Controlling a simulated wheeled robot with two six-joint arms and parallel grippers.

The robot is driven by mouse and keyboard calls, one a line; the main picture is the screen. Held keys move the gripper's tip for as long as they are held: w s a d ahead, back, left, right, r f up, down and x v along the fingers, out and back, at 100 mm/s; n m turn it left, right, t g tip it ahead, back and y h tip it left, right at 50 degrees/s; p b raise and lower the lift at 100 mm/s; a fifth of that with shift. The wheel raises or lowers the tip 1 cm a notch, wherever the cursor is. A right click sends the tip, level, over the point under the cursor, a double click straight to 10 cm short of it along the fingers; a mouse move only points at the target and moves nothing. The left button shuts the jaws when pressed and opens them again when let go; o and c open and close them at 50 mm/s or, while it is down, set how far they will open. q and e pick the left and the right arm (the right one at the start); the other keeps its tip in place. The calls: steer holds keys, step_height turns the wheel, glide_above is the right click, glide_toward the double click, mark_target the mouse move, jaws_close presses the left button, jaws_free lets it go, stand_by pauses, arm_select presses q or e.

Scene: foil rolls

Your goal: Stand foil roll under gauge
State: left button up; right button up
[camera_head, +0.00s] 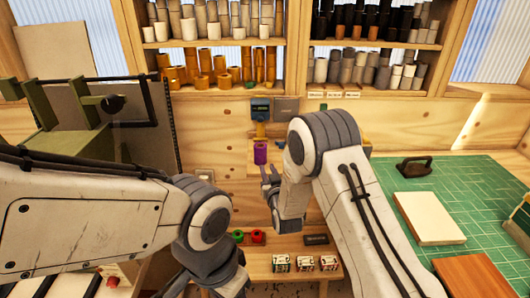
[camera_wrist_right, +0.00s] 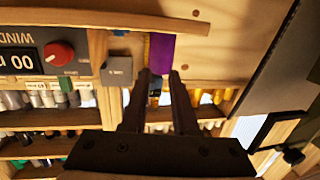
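A purple foil roll (camera_head: 261,153) stands upright on a small wooden ledge below the dark wall unit with a small blue display (camera_head: 260,108), which may be the gauge. The roll also shows in the right wrist view (camera_wrist_right: 162,50), where the picture is turned over. My right gripper (camera_head: 270,174) is in front of and slightly below the roll. Its two fingers (camera_wrist_right: 159,76) are apart, with the tips close to the roll; I cannot tell if they touch it. My left gripper (camera_head: 212,277) is low in front, and its fingers are not clear.
Green and red rolls (camera_head: 247,237) and several small boxes (camera_head: 302,263) sit on a low wooden bench. A green cutting mat (camera_head: 470,205) is at right. Shelves of rolls (camera_head: 370,70) line the back wall. A winder panel with a red knob (camera_wrist_right: 59,53) shows in the wrist view.

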mark_target(268, 165)
steer(key=shift+w+a+f+b, duration=0.25)
steer(key=shift+w+f, duration=0.2)
steer(key=shift+w, duration=0.45)
steer(key=shift+w+a+f+b, duration=0.15)
steer(key=shift+w+f+b, duration=0.25)
steer(key=shift+w, duration=0.45)
steer(key=shift+w+a+f+b, duration=0.25)
steer(key=shift+w+f, duration=0.25)
steer(key=shift+w, duration=0.4)
steer(key=shift+w+d+r+b+x, duration=0.1)
steer(key=shift+d+r+b+x, duration=0.2)
steer(key=shift+b+x, duration=1.2)
steer(key=shift+w+d+r+b+x, duration=0.1)
steer(key=shift+d+b+x, duration=0.6)
steer(key=shift+x, duration=1.4)
steer(key=shift+w+d+r+b+x, duration=0.1)
steer(key=shift+r+b+x, duration=0.05)
steer(key=shift+b+x, duration=1.5)
steer(key=shift+v, duration=1.2)
steer(key=shift+f+v, duration=0.2)
steer(key=shift+v, duration=2)
